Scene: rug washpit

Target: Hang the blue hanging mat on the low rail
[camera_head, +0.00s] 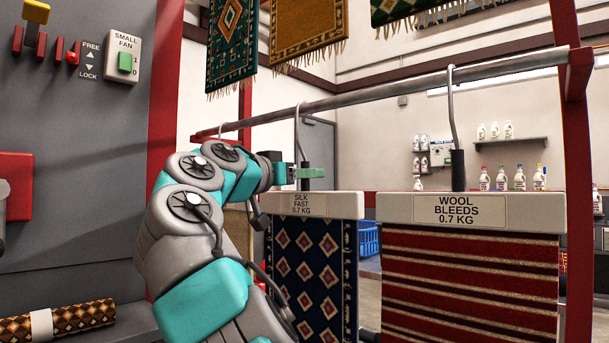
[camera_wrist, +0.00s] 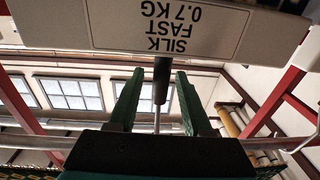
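The blue hanging mat (camera_head: 308,262) has red and white diamonds and hangs upright below a pale bar labelled "SILK FAST 0.7 KG" (camera_head: 330,204). Its thin hook (camera_head: 297,125) reaches up to the low rail (camera_head: 420,88) and appears to loop over it. My gripper (camera_head: 306,173) is at the hook's stem, just above the bar. In the wrist view, the fingers of my gripper (camera_wrist: 160,76) stand apart on either side of the dark stem grip (camera_wrist: 161,82), with gaps on both sides. The label (camera_wrist: 180,28) shows upside down there.
A red striped mat (camera_head: 468,285) labelled "WOOL BLEEDS" hangs close on the right. Another hook (camera_head: 228,127) is on the rail at left, behind my arm. Fringed rugs (camera_head: 308,28) hang above. A red post (camera_head: 574,150) stands at the rail's right end.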

